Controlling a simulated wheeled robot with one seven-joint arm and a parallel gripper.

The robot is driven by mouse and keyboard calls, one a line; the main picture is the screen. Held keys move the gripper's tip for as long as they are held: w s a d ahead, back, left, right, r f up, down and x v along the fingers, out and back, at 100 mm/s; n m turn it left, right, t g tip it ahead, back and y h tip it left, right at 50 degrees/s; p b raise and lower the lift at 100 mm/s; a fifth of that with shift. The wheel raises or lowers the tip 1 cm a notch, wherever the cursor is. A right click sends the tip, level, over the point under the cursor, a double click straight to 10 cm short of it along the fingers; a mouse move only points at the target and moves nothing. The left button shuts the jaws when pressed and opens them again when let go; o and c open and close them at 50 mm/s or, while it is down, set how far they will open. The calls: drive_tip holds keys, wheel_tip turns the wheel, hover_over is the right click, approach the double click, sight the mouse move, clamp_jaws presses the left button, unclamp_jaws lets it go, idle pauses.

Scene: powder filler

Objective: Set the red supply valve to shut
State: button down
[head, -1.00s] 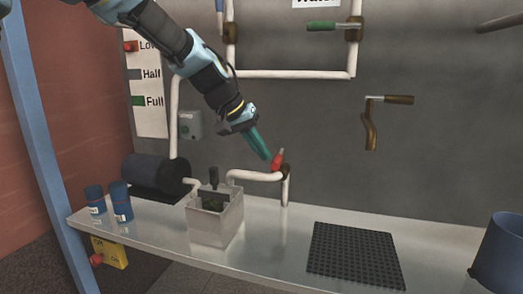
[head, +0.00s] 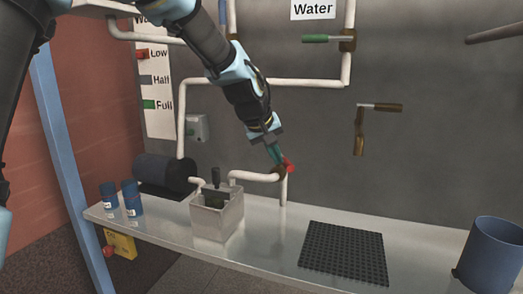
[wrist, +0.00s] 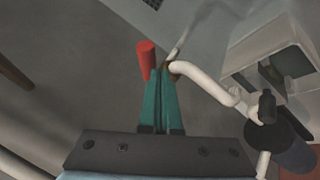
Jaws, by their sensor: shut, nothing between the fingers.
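The red supply valve's handle (head: 289,164) is at the joint where a white pipe meets a short upright pipe above the table. It points up and to the right in the head view. My gripper (head: 275,156) is shut and empty, with its teal fingers just left of the handle. In the wrist view the red handle (wrist: 146,58) stands beside the tips of my gripper (wrist: 160,72). The gap between them is too small to tell whether they touch. The valve's brown body is partly hidden behind the fingers.
A grey open box (head: 217,215) stands on the table left of the valve, with a dark tank (head: 165,174) behind it. A black mat (head: 345,253) lies to the right. A green-handled valve (head: 315,39) and a crank (head: 379,107) are on the wall.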

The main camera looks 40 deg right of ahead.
sight(290, 162)
drive_tip(key=shift+s+d+n+t+p, duration=0.6)
drive_tip(key=shift+s+d+n+p, duration=0.15)
drive_tip(key=shift+n, duration=0.25)
drive_tip(key=shift+s+d+y+p, duration=0.3)
drive_tip(key=shift+s+d+p, duration=0.1)
drive_tip(key=shift+d, duration=0.3)
drive_tip(key=d+n, duration=0.1)
drive_tip(key=d, duration=0.5)
drive_tip(key=shift+s+d+n+t, duration=0.2)
drive_tip(key=shift+s+n+t, duration=0.15)
drive_tip(key=shift+n+t, duration=0.05)
drive_tip(key=shift+f, duration=0.1)
